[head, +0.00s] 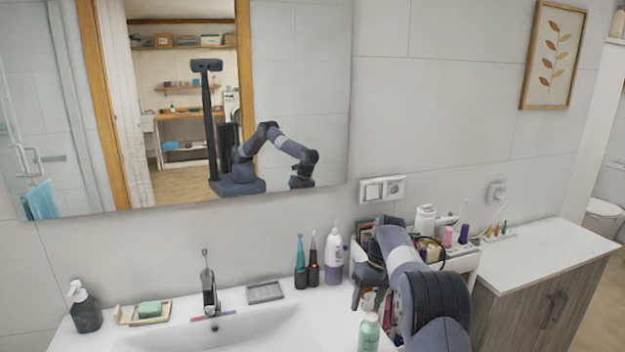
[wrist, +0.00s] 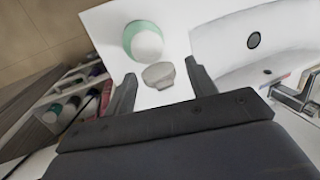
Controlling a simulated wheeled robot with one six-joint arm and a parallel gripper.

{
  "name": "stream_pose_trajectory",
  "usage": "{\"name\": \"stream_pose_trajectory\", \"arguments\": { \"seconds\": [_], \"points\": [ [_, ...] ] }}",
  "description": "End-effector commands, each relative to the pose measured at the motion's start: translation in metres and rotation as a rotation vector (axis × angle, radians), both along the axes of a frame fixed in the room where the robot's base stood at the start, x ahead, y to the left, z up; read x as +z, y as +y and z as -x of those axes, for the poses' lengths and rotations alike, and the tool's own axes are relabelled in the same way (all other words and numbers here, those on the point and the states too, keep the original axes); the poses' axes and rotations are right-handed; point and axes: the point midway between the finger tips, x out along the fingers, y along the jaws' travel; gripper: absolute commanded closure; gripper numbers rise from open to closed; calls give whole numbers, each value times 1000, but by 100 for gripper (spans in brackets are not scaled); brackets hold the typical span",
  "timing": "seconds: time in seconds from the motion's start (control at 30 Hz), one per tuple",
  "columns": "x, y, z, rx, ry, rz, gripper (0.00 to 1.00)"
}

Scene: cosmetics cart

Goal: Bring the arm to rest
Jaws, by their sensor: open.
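My arm reaches forward over the right end of the washbasin counter in the head view, bent down at its far end. My gripper (wrist: 161,75) points down at the white counter, with its two fingers apart in the wrist view. A small grey rounded thing (wrist: 158,76) shows between the fingertips. I cannot tell its height or whether a finger touches it. A green bottle with a white top (wrist: 146,44) stands just beyond the fingers; a green bottle (head: 369,332) also stands beside my arm in the head view. My arm hides part of the counter.
A cosmetics cart (head: 462,262) with bottles and tubes stands right behind my arm. A purple-white bottle (head: 333,258) and two electric toothbrushes (head: 307,262) stand by the wall. The basin (head: 225,332) and faucet (head: 209,285) lie left. A wooden cabinet (head: 550,262) is at right.

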Motion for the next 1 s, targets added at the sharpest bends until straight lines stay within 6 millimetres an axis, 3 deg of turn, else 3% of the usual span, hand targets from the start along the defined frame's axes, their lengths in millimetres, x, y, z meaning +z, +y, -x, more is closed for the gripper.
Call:
{"name": "stream_pose_trajectory", "arguments": {
  "seconds": [0.57, 1.0],
  "points": [
    [-5, 1, 1, 0, -1, 0, 47],
    [49, -12, -8, -1, -3, 0, 47]
  ]
}}
